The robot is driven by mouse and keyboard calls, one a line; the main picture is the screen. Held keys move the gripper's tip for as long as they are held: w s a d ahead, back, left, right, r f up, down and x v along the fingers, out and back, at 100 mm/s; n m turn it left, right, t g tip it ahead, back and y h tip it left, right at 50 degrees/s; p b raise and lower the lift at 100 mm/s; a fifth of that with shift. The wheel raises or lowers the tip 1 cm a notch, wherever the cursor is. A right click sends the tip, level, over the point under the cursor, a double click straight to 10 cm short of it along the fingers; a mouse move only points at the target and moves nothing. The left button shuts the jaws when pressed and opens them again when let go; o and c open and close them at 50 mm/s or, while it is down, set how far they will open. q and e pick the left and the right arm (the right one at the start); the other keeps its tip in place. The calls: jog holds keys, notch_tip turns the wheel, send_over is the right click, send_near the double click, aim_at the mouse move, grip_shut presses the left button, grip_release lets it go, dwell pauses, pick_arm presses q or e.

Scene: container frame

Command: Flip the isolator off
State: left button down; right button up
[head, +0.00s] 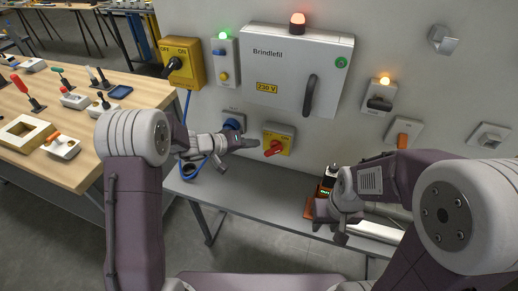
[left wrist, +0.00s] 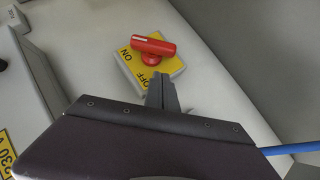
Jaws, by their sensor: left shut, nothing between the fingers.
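The isolator is a yellow wall switch (head: 286,133) with a red rotary handle (head: 273,148), low on the wall panel. In the left wrist view the red handle (left wrist: 153,45) lies across the yellow plate (left wrist: 168,68), which bears the words ON and OFF. The handle's white mark is at its left end, on the ON side there. My left gripper (head: 252,142) is shut and empty, its tips close beside the switch; contact cannot be told. It also shows in the left wrist view (left wrist: 161,90). My right gripper (head: 332,222) is over the shelf; its opening is unclear.
A Brindlefil cabinet (head: 290,62) is above the isolator. Another yellow ON/OFF box (head: 183,60) with a black handle is at left, and a blue socket (head: 233,121) is near my left gripper. An orange device (head: 322,192) stands on the grey shelf (head: 262,188). A wooden bench (head: 95,110) is left.

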aim_at(267, 151)
pick_arm(q)
jog(key=shift+s+d+f, duration=0.3)
jog(key=shift+d+f, duration=0.3)
jog(key=shift+f, duration=0.1)
jog(key=shift+s+d+f, duration=0.25)
jog(key=shift+d+f, duration=0.35)
jog(key=shift+f, duration=0.05)
